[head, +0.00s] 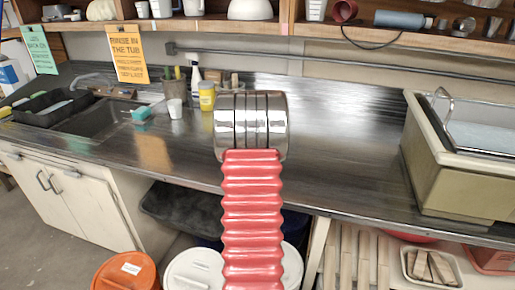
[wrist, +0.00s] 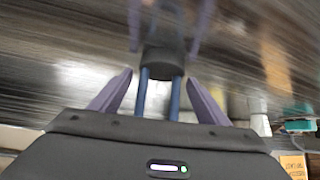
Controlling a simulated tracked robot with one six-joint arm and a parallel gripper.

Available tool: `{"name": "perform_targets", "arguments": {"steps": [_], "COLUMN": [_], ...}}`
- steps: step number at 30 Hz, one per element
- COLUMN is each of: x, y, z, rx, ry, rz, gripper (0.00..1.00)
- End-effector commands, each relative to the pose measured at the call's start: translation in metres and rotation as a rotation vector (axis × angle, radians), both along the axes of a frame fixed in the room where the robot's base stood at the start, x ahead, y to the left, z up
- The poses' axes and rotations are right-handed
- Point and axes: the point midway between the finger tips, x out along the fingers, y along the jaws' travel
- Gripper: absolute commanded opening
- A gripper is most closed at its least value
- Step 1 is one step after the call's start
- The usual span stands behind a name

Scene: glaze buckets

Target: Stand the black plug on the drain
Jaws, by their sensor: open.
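In the wrist view my gripper (wrist: 158,95) is open, with its two purple fingers apart. A black round piece (wrist: 165,60) with two blue uprights (wrist: 175,98) shows between the fingers; it looks like the black plug with a handle. The fingers stand on either side of the uprights, and I see no grip. The plug appears to be at the shiny metal surface, which mirrors the fingers. I cannot tell whether a drain lies under it. In the head view my arm hides the gripper and the plug. The sink basin (head: 92,121) is at the left; no drain shows.
A teal sponge (head: 141,113), a white cup (head: 174,108) and a yellow container (head: 207,95) stand left of my arm. A beige tub (head: 462,190) stands at the right. The metal counter (head: 340,130) between is mostly clear. Shelves (head: 210,25) run above.

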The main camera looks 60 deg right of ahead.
Motion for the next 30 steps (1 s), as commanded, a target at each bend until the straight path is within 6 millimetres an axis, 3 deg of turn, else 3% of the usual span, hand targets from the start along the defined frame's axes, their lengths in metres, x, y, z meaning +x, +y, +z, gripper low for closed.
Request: {"name": "perform_targets", "arguments": {"steps": [30], "x": [-0.027], "y": [0.075], "z": [0.081], "rx": [-0.002], "ry": [-0.001], "rz": [0.001], "gripper": [0.69]}}
